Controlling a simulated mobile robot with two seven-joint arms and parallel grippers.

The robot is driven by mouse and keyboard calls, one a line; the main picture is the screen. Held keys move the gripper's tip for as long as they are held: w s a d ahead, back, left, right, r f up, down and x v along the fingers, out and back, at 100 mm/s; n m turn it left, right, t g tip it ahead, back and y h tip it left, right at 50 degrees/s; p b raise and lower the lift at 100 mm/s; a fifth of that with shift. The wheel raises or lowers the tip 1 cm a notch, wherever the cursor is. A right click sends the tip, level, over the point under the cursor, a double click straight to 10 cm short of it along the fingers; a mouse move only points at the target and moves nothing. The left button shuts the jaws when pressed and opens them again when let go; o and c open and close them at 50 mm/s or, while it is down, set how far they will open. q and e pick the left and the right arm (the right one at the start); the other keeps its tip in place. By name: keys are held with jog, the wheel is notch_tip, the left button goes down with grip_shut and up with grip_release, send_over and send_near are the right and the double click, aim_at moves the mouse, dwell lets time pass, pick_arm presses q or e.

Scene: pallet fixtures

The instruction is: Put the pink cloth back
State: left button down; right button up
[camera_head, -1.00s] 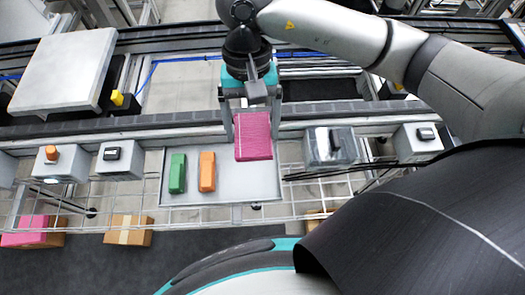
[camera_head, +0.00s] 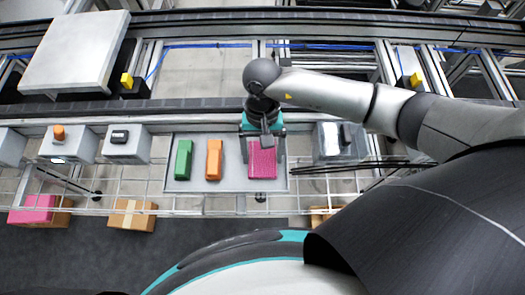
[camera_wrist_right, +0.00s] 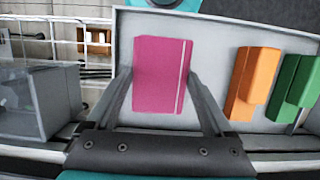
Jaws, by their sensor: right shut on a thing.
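The pink cloth (camera_head: 262,160) is a folded pink block with a pale stripe near one edge. It is at the right end of the grey tray (camera_head: 228,181), over the tray's floor. My right gripper (camera_head: 264,157) reaches down from above and is shut on the cloth. In the right wrist view the cloth (camera_wrist_right: 162,75) lies between the two fingers of my right gripper (camera_wrist_right: 168,100). I cannot tell whether its underside touches the tray. My left gripper is not in view.
In the tray, left of the cloth, are an orange block (camera_head: 214,160) and a green block (camera_head: 183,160). Grey boxes with a button or switch (camera_head: 124,145) stand on both sides. A wire rack (camera_head: 110,190) runs along the front, with cartons (camera_head: 132,215) below.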

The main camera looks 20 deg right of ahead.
jog(key=shift+f, duration=0.15)
jog(key=o, duration=1.1)
jog(key=shift+c, duration=0.2)
jog(key=shift+r, duration=0.25)
jog(key=v, duration=1.2)
